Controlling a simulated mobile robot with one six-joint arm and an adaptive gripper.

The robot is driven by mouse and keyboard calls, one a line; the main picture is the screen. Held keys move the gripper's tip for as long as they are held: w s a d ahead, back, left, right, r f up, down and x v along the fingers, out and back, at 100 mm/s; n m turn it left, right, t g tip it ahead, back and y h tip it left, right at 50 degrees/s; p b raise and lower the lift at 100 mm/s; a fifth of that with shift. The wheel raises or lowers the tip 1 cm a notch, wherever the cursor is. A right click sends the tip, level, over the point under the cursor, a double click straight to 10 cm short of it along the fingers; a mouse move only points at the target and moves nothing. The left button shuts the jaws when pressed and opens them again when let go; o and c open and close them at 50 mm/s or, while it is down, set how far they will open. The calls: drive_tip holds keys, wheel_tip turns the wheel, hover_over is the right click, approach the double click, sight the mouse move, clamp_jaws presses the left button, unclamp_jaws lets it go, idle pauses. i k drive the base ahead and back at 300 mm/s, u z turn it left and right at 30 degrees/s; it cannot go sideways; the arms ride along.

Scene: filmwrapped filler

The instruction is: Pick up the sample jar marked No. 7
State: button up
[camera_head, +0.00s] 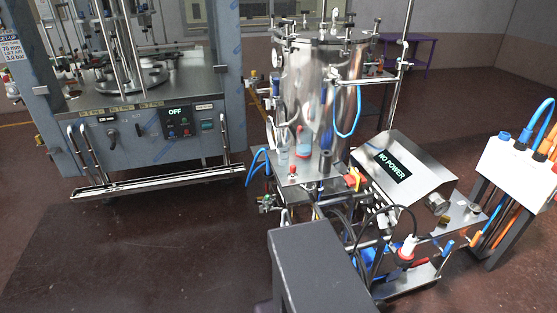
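I cannot make out any jar with a readable No. 7. Small clear items, one with red and blue on it (304,142), stand on the steel deck (290,175) beside the tall shiny tank (320,95). They are too small to tell whether they are jars. A few small parts also sit on the steel plate at the lower right (462,214), with no label I can read. My gripper is not in view.
A large grey machine with an OFF display (175,112) stands at the left. A steel console reads NO POWER (391,163). A white box with blue and orange cables (515,163) stands at the right. Hoses hang under the tank's cart. The red-brown floor at lower left is clear.

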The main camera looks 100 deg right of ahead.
sight(283, 149)
drive_tip(key=i, duration=0.4)
drive_tip(key=u, duration=0.25)
drive_tip(key=k, duration=0.1)
drive_tip(key=z, duration=3.3)
drive_tip(key=i, duration=0.6)
